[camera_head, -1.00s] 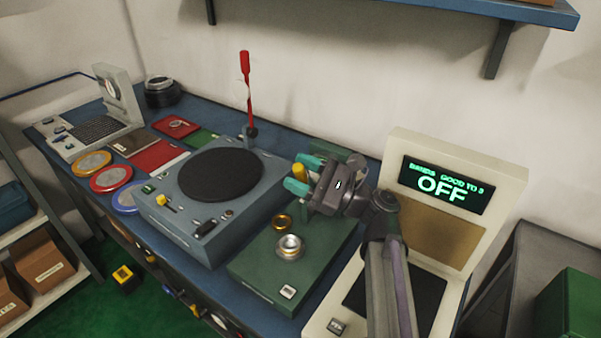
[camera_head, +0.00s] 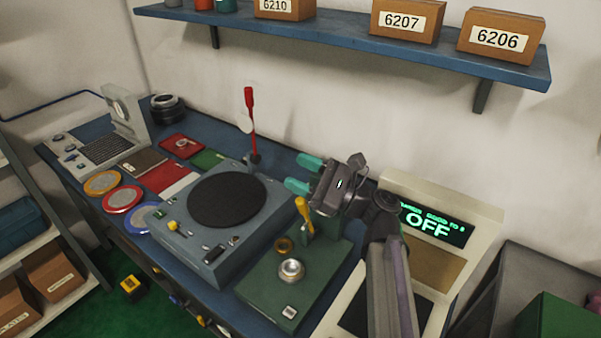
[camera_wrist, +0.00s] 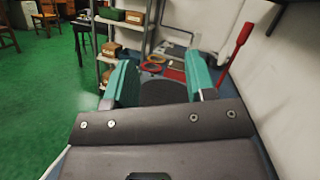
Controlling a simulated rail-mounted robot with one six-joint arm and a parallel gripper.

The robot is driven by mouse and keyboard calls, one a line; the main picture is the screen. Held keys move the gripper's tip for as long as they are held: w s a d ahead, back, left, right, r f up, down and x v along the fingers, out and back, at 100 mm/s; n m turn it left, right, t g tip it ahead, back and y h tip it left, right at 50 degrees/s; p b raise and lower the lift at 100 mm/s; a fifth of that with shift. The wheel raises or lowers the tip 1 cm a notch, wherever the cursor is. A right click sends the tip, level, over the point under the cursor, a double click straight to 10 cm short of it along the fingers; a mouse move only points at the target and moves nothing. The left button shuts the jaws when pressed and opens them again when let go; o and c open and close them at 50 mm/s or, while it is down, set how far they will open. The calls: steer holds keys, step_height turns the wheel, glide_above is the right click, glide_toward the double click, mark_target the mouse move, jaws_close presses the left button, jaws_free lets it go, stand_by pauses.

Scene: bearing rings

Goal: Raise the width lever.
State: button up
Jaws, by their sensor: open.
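Two levers show, and no label tells which is the width lever. A red lever (camera_head: 251,115) stands upright at the back of the grey machine with a dark round plate (camera_head: 227,200). It shows in the wrist view at right (camera_wrist: 236,55). A yellow-handled lever (camera_head: 303,211) rises from the green device (camera_head: 275,306), just below my gripper. My gripper (camera_head: 304,174) is open and empty, its teal fingers pointing left above the green device. In the wrist view its fingers (camera_wrist: 160,80) are wide apart, with the dark plate beyond them. It is apart from the red lever.
A cream unit with a display (camera_head: 435,226) reading OFF stands right of the green device. A metal ring (camera_head: 291,270) sits on the green device. A blue shelf (camera_head: 340,37) with labelled boxes is on the wall above. Coloured discs (camera_head: 122,198) lie at the left.

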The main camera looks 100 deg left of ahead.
steer(key=w+d+f+m+t+y+b, duration=0.5)
steer(key=w+d+f+m+t+y, duration=0.15)
steer(key=f, duration=0.35)
steer(key=p, duration=0.1)
glide_above(308, 220)
steer(key=s, duration=0.3)
steer(key=shift+w+r+n, duration=0.15)
steer(key=shift+r+n, duration=0.15)
steer(key=shift+n, duration=0.05)
steer(key=shift+c, duration=0.3)
steer(key=shift+d, duration=0.1)
jaws_close()
